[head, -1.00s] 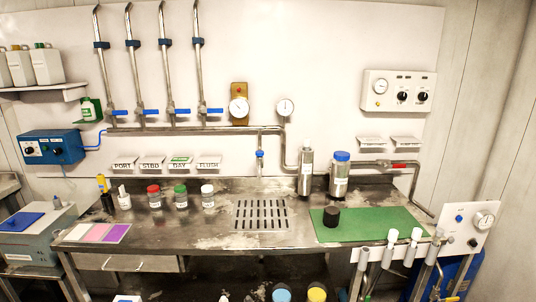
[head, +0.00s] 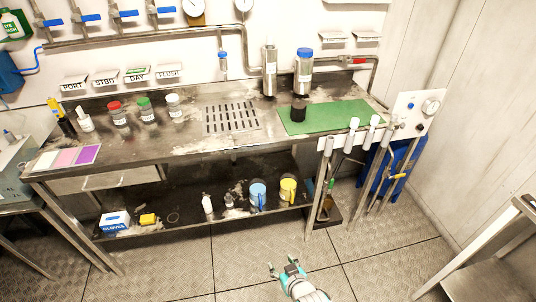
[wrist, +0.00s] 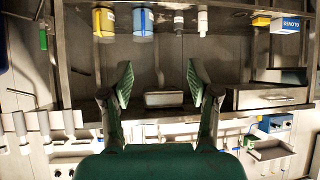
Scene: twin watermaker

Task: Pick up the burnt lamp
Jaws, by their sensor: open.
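I cannot make out any object that is clearly a burnt lamp in either view. My gripper (head: 283,268) shows at the bottom middle of the head view, above the floor in front of the bench. In the wrist view my gripper (wrist: 160,84) has its two green-padded fingers spread apart, with nothing held between them. A small black cylinder (head: 299,111) stands on the green mat (head: 345,117) on the bench, well away from my gripper.
The steel bench (head: 180,146) holds several small bottles and a drain grate (head: 231,119). Its lower shelf carries a blue mug (head: 258,194), a yellow mug (head: 288,188) and a glove box (head: 115,222). The floor (head: 210,270) before it is clear. Another table (head: 495,255) stands at right.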

